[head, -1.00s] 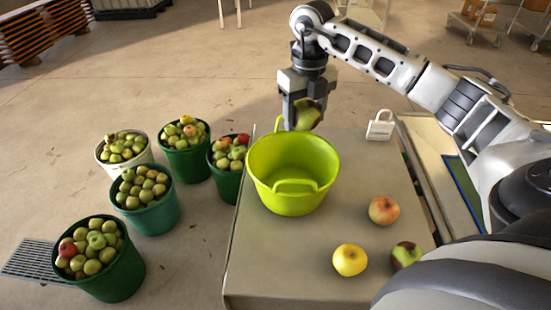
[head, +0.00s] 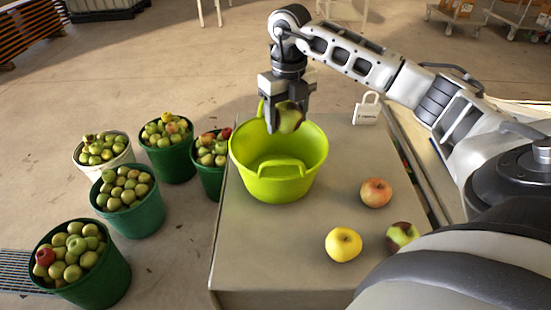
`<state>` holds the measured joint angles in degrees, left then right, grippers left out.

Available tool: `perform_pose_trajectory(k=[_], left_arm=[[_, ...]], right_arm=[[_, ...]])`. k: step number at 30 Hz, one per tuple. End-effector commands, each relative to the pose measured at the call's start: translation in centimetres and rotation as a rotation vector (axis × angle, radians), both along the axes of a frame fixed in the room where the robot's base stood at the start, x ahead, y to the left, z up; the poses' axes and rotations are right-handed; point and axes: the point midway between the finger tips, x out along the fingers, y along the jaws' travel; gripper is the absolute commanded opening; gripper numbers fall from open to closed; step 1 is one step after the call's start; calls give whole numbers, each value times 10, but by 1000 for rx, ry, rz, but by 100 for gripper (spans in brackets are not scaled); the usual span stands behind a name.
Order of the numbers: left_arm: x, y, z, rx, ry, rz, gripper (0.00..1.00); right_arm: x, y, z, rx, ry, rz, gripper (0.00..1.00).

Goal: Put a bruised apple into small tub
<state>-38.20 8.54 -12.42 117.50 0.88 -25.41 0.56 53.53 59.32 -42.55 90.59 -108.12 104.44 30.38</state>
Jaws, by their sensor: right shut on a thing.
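My right gripper (head: 287,120) is shut on a green apple with a dark brown patch (head: 289,118). It holds the apple above the far rim of the small yellow-green tub (head: 279,185). The tub stands on the grey table and the part of its inside that shows is empty. Another green apple with a dark reddish-brown patch (head: 402,236) lies at the table's right, partly hidden by my own body. A yellow apple (head: 343,244) and a red-yellow apple (head: 376,192) lie nearby, apart from each other. My left gripper is not in view.
Several green buckets (head: 127,212) and a white bucket (head: 112,160), full of apples, stand on the floor left of the table (head: 240,245). A white padlock-shaped object (head: 367,110) sits at the table's far right. The table's front left is clear.

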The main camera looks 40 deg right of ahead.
Motion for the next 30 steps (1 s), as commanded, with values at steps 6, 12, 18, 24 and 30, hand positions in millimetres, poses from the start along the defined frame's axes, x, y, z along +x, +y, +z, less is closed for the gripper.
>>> perform_pose_trajectory(k=[6, 12, 18, 24, 30], left_arm=[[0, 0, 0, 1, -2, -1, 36], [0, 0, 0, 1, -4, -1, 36], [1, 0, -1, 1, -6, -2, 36], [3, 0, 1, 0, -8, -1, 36], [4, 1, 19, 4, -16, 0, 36]], right_arm=[[0, 0, 1, 0, 0, 0, 87], [0, 0, 1, 0, 0, 0, 87], [1, 0, 23, 1, -4, 0, 87], [1, 1, 71, 2, -7, 0, 87], [0, -1, 123, -2, -5, -1, 87]])
